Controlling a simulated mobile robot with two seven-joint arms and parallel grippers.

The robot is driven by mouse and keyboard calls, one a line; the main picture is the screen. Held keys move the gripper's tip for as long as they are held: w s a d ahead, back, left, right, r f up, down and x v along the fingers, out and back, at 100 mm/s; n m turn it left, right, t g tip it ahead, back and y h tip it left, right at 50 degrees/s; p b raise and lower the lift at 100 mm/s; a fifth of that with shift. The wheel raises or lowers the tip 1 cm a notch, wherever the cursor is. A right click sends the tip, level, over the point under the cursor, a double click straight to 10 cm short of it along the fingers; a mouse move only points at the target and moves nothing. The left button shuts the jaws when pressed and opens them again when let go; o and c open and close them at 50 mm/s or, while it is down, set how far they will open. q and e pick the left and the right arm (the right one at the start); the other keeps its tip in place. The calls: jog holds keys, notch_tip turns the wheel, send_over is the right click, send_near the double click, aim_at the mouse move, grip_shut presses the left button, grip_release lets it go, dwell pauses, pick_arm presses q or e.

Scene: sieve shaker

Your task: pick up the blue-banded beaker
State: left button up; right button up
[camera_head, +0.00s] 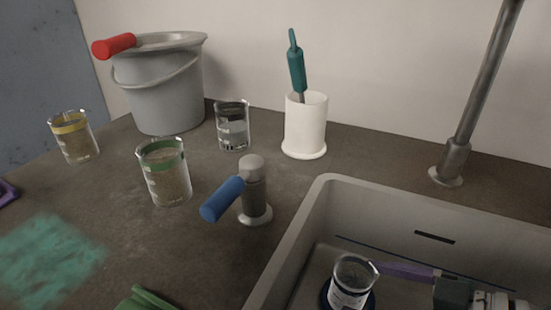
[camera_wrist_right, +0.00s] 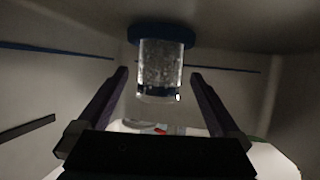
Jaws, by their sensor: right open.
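The blue-banded beaker (camera_head: 349,285) is a clear glass beaker with a white label, standing upright on a round dark blue base (camera_head: 325,292) inside the sink. It also shows in the right wrist view (camera_wrist_right: 160,65), where its blue base (camera_wrist_right: 162,32) lies at the top. My right gripper (camera_head: 385,268) reaches in from the right of the sink with purple fingers. In the wrist view its open fingers (camera_wrist_right: 158,78) lie to either side of the beaker, with a gap on each side. The head view cuts off the bottom of the scene there.
The sink wall (camera_head: 296,240) surrounds the beaker. On the counter stand a blue-handled tap (camera_head: 254,195), green-banded beaker (camera_head: 167,182), yellow-banded beaker (camera_head: 76,143), another beaker (camera_head: 233,130), grey bucket (camera_head: 165,95) and white holder (camera_head: 305,130). A purple object (camera_head: 6,192) is cut off at left.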

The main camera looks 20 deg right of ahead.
aim_at(333, 277)
jog(key=b+x, duration=0.2)
jog(key=x, duration=0.4)
jog(key=shift+w+a, duration=0.2)
jog(key=shift+w, duration=0.15)
jog(key=shift+c, duration=0.2)
grip_shut()
jog(key=shift+r, duration=0.1)
